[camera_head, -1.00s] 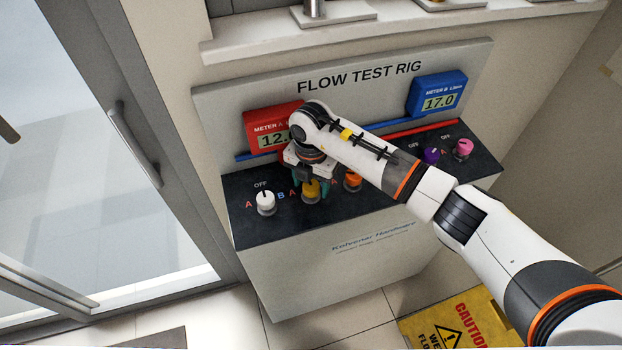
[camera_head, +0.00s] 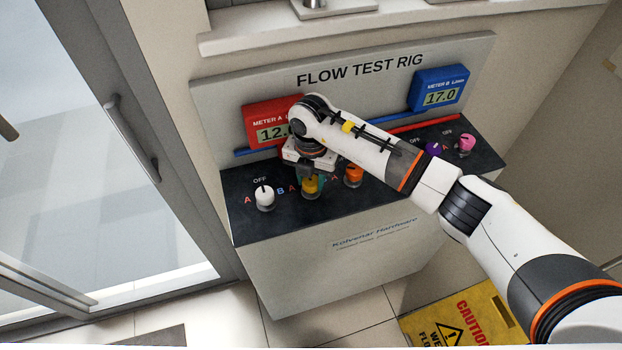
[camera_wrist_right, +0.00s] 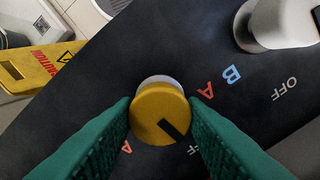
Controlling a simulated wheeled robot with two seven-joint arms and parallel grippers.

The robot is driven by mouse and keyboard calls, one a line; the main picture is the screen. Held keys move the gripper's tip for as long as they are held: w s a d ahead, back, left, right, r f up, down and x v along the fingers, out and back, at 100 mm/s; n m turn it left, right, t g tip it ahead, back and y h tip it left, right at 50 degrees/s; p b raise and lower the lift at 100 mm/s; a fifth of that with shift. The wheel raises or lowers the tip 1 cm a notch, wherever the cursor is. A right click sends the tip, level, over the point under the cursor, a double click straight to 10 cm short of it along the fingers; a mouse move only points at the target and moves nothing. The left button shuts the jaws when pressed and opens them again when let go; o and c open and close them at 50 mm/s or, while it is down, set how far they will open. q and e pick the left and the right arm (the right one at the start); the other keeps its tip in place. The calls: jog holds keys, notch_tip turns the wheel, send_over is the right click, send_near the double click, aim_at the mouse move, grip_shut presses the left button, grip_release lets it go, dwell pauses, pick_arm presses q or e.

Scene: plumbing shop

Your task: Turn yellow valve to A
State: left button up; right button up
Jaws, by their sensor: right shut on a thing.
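The yellow valve (camera_head: 311,186) stands on the black top of the flow test rig, between the white and orange valves. My right gripper (camera_wrist_right: 159,116) is shut on its round yellow knob (camera_wrist_right: 150,101), one green finger on each side in the wrist view. The knob's black pointer mark faces the lower right there, about toward a partly hidden OFF label (camera_wrist_right: 194,150). The valve's red A label (camera_wrist_right: 205,90) lies to the right of the knob. Its B label is not visible. My left gripper is not in view.
The white valve (camera_head: 264,197) is close on the left and the orange valve (camera_head: 353,174) close on the right. Purple (camera_head: 434,149) and pink (camera_head: 466,144) valves stand further right. Red meter A (camera_head: 264,122) is partly covered by my arm; blue meter B (camera_head: 438,88) reads 17.0.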

jog(key=n+b, duration=0.7)
jog(key=b, duration=0.1)
jog(key=shift+f+n, duration=0.2)
jog(key=shift+n, duration=0.2)
jog(key=shift+r+n+b, duration=0.2)
jog(key=shift+n+b, duration=1.2)
jog(key=shift+b, duration=0.2)
jog(key=o, duration=1)
jog(key=shift+r, duration=0.15)
jog(key=shift+r+b, duration=1.15)
jog(key=shift+r, duration=4.75)
